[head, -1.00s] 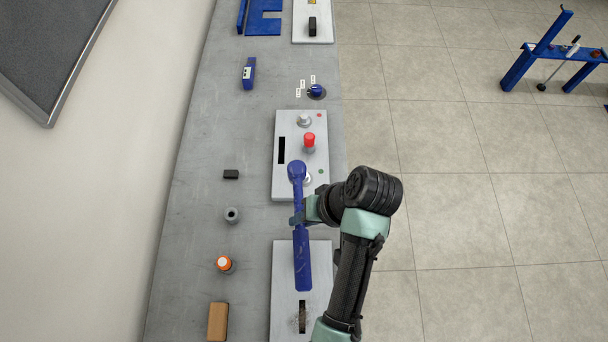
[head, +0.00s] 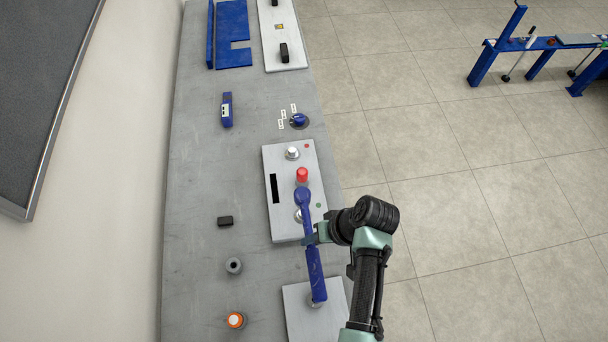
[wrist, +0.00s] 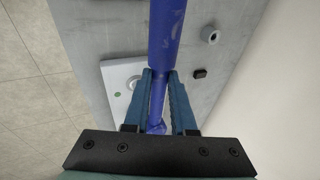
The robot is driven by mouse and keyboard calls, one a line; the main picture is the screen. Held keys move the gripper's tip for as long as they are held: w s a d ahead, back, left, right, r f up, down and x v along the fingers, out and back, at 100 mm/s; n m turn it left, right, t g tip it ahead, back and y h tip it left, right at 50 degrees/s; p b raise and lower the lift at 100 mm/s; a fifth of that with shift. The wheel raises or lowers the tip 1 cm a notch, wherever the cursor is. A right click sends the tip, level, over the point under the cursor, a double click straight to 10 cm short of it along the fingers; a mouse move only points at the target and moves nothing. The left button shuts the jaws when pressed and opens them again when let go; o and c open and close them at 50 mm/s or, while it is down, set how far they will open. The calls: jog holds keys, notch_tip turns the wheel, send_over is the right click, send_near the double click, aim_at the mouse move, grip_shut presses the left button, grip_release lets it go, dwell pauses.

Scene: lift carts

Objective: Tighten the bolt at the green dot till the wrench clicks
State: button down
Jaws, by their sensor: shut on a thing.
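The blue wrench (head: 315,272) is in my gripper (head: 311,238), which is shut around its handle. In the wrist view my gripper (wrist: 160,74) has a finger on each side of the blue shaft (wrist: 165,35). The green dot (head: 319,205) is on the light plate (head: 283,228); it also shows in the wrist view (wrist: 117,93). The silver bolt (head: 298,215) beside it is partly hidden by the wrench. The wrench head (head: 302,194) overlaps the plate between this bolt and the red-topped post; I cannot tell whether it touches either.
The red-topped post (head: 302,175) stands close to the wrench head. Another silver bolt (head: 292,153) is by a red dot (head: 306,147). A blue knob (head: 299,121), black block (head: 225,221), grey ring (head: 233,265) and orange-topped cylinder (head: 236,320) stand on the bench.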

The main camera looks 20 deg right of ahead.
jog(key=shift+r, duration=0.2)
jog(key=shift+f+b, duration=2)
jog(key=shift+f, duration=0.9)
jog(key=shift+f, duration=0.2)
jog(key=shift+f+b, duration=1.2)
jog(key=shift+f, duration=0.2)
jog(key=shift+r, duration=0.15)
jog(key=shift+w+a+m+p, duration=0.1)
jog(key=shift+a+m+p, duration=0.45)
jog(key=shift+p, duration=0.25)
jog(key=shift+w+a+m+t+h+p, duration=0.35)
jog(key=shift+a+m+p, duration=0.25)
jog(key=shift+a+m, duration=0.15)
jog(key=shift+w+a+m+t+h+p, duration=0.25)
jog(key=shift+w+a+m+h+p, duration=0.1)
jog(key=shift+a+m+p, duration=0.3)
jog(key=shift+w+a+m+t+h+p, duration=0.3)
jog(key=shift+w+a+m+h+p, duration=0.25)
jog(key=shift+w+a+m, duration=0.55)
jog(key=shift+w+a+m+h+p, duration=0.3)
jog(key=shift+w+a+m, duration=0.1)
jog(key=shift+m, duration=0.55)
